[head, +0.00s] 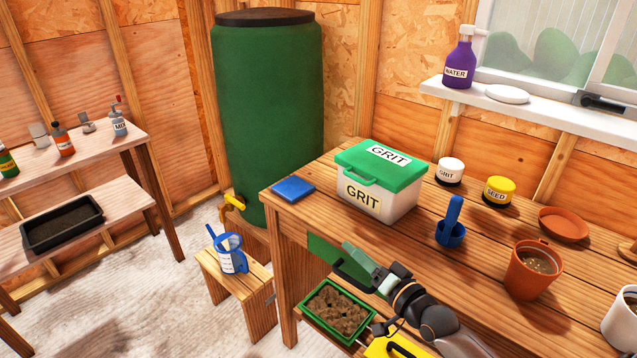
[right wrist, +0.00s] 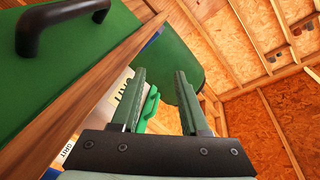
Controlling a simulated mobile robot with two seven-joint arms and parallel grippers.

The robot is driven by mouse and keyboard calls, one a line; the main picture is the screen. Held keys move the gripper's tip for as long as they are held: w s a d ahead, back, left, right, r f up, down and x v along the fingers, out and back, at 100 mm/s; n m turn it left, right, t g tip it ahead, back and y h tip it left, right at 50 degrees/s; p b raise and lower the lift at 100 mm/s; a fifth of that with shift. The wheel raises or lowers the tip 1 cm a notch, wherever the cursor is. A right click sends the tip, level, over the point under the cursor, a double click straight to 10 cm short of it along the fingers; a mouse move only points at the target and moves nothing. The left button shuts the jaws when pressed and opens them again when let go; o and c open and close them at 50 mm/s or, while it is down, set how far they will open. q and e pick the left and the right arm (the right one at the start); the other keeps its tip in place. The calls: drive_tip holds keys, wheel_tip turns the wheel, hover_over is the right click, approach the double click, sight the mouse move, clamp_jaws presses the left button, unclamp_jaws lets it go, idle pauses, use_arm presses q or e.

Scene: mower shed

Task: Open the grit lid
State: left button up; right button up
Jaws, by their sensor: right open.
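The grit box (head: 375,205) is a white tub with a green lid (head: 380,163), lying shut on the wooden bench. The lid has a GRIT label on top and a green handle (head: 357,176) at its front edge. In the right wrist view, the lid's green edge (right wrist: 151,104) shows between and beyond the fingers. My right gripper (head: 356,252) is in front of the bench's front edge, below and apart from the box. Its two fingers (right wrist: 163,92) are apart with nothing between them. My left gripper is not in view.
A green drawer front (head: 325,250) with a black handle (right wrist: 55,22) is close to my right gripper. A blue pad (head: 292,189) lies left of the box; a blue scoop (head: 451,228) and jars stand right. A stool (head: 240,285) holds a jug (head: 230,256).

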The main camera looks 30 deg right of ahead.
sight(360, 181)
drive_tip(key=d+r+m+t+h, duration=0.1)
drive_tip(key=d, duration=0.1)
drive_tip(key=d+r+m+t+h, duration=0.1)
drive_tip(key=d+r, duration=0.1)
drive_tip(key=d, duration=0.1)
drive_tip(key=w+d+r+m+t+h, duration=0.1)
drive_tip(key=d+r, duration=0.1)
drive_tip(key=shift+d+r+m, duration=0.1)
drive_tip(key=shift+d+m, duration=0.25)
drive_tip(key=shift+m, duration=0.05)
drive_tip(key=w, duration=0.4)
drive_tip(key=w+r, duration=0.1)
drive_tip(key=w, duration=0.3)
drive_tip(key=w+r, duration=0.1)
drive_tip(key=w, duration=0.3)
drive_tip(key=shift+d+r, duration=0.15)
drive_tip(key=shift+r, duration=0.1)
clamp_jaws()
idle(0.5)
